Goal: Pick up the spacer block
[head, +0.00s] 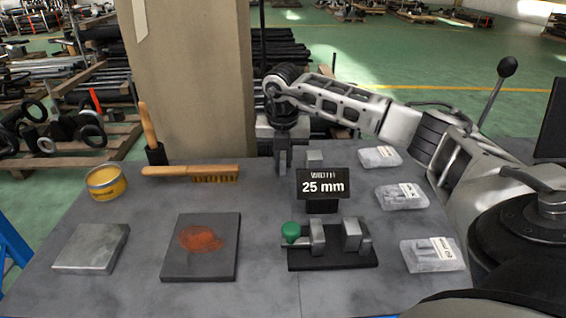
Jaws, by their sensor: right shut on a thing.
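My right gripper (283,160) points down at the back of the grey table, left of the 25 mm sign. It is shut on a small grey piece that I take for the spacer block; the fingers hide most of it, and I cannot tell whether it touches the table. A similar small grey block (314,158) stands just right of the gripper, partly behind the sign. My left gripper is not in view.
The black sign (323,186) stands behind a clamp fixture (332,259) with a green knob. A brush (200,174), yellow tin (106,182), dark plate (190,268) and grey slab (92,248) occupy the left.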

